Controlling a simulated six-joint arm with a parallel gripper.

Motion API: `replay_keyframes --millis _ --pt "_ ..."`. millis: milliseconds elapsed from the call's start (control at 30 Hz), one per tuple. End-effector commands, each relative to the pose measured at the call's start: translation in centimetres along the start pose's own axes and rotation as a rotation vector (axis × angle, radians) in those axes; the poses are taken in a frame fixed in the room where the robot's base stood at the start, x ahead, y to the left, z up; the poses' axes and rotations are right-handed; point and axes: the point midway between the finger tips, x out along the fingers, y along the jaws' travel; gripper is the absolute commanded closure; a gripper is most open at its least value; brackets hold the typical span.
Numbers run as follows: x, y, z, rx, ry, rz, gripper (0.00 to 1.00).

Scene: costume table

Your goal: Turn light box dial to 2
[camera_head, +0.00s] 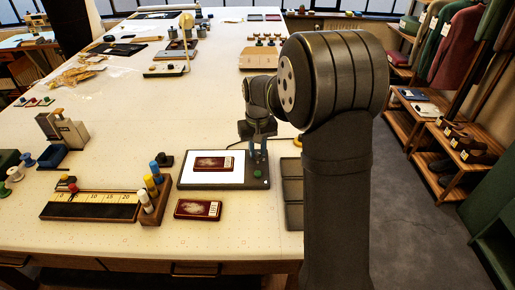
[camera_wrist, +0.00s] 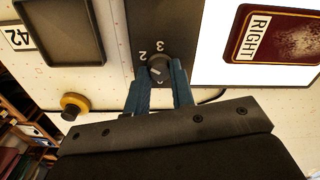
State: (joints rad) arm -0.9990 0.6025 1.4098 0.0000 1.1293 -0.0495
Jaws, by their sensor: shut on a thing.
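The light box (camera_head: 212,185) lies on the table with a bright white panel and a dark frame. Its dial (camera_wrist: 155,68) is a dark round knob on the dark strip (camera_wrist: 165,20) beside the panel. The numbers 2 and 3 are printed next to the dial, with another small mark partly hidden. A pale line shows on the dial, but I cannot tell which number it points to. My gripper (camera_wrist: 161,88) has its blue fingers on both sides of the dial, shut on it. In the head view my gripper (camera_head: 258,154) points down at the box's right strip.
A dark red case marked RIGHT (camera_wrist: 270,35) lies on the lit panel. A similar red case (camera_head: 198,209) lies in front of the box. A wooden bottle rack (camera_head: 150,203) stands to the left. A dark tray (camera_head: 292,190) lies close on the right.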

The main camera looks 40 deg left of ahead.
Motion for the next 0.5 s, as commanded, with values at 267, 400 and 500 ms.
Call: replay_keyframes --millis 267,400,500 --pt "-0.01 0.01 -0.01 0.002 0.0 0.0 1.0" --pt "-0.01 0.01 -0.01 0.002 0.0 0.0 0.68" --pt "-0.01 0.0 -0.01 0.002 0.0 0.0 0.56"
